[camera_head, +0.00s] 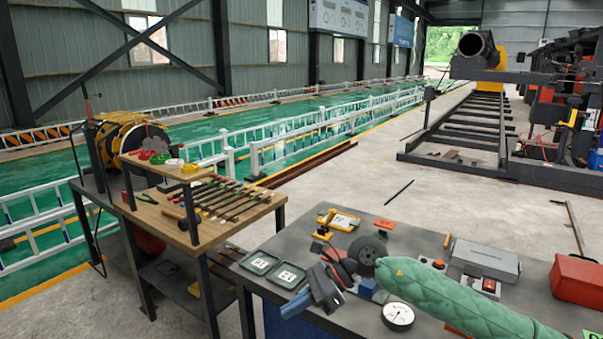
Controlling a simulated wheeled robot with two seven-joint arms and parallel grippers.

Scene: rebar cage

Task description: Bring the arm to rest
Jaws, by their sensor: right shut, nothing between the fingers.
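My right arm comes in from the lower right in a green quilted cover, over the grey worktable (262,243). My right gripper (318,290), dark with a blue part, appears to be at the table's near left edge, shut and empty. Where it joins the arm is hard to make out among the dark items there. My left gripper is not in view.
A wooden bench (150,212) with several tools stands left. Open concrete floor lies behind.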

